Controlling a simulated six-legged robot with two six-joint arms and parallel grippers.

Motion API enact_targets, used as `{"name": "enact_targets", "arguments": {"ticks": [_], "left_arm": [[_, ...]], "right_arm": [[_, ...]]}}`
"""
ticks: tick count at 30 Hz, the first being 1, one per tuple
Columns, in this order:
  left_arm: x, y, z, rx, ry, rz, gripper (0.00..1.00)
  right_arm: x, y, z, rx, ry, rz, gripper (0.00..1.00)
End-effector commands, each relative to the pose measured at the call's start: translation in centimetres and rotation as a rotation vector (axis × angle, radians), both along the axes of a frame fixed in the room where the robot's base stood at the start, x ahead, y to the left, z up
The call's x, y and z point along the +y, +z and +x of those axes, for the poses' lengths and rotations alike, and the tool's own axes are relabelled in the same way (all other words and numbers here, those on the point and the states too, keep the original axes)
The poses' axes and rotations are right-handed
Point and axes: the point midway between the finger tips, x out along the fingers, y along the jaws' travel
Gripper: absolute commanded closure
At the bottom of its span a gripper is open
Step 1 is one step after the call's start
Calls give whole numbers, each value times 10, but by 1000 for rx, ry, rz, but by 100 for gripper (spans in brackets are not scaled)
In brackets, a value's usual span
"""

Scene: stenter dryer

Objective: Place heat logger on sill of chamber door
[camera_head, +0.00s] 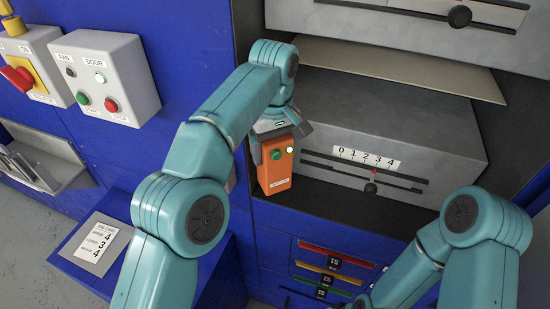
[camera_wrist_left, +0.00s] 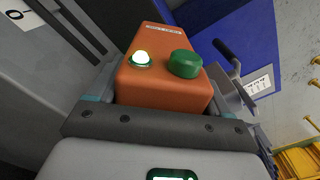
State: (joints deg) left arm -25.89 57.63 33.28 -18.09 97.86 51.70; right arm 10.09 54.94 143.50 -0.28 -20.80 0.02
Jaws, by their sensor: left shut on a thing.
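The heat logger is an orange box (camera_head: 275,168) with a green button and a lit white lamp on its top; it also shows in the left wrist view (camera_wrist_left: 165,85). My left gripper (camera_head: 279,138) is shut on it and holds it upright at the front left of the chamber opening. The dark sill (camera_head: 345,205) runs below a grey unit with a 0 to 4 scale. I cannot tell whether the logger touches the sill. My right arm (camera_head: 450,235) enters at the lower right; its gripper is out of the picture.
A grey box with FAN and DOOR buttons (camera_head: 105,80) and a red rotary switch (camera_head: 18,78) are on the blue panel at left. A job card (camera_head: 96,243) lies on a blue shelf at lower left. Coloured drawer slots (camera_head: 330,270) sit below the sill. The sill right of the logger looks clear.

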Motion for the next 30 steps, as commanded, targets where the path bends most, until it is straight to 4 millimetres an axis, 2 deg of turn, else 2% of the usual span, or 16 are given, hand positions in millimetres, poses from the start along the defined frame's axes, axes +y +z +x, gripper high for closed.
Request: {"name": "enact_targets", "arguments": {"ticks": [1, 5, 10, 13, 24, 25, 27, 30], "left_arm": [[0, -8, 0, -2, 0, -1, 64], [0, -18, 0, -3, 1, -2, 64], [1, -43, 0, -2, 1, -1, 64], [-1, -47, 3, -2, 2, -2, 64], [-1, -53, 3, -4, 1, -3, 64], [-1, -53, 3, -2, 1, -2, 18], [-1, -53, 3, -2, 1, -2, 0], [-1, -53, 3, -2, 1, -2, 0]], "right_arm": [[0, -7, 0, 0, 0, 0, 2], [0, -10, 0, -1, 0, 0, 2], [0, -18, 0, -1, 0, 0, 2], [0, -11, 0, -1, 0, 0, 2], [0, -14, 0, -1, 0, 0, 2], [0, -14, 0, -1, 0, 0, 2], [0, -14, 0, -1, 0, 0, 2], [0, -14, 0, -1, 0, 0, 2]]}}
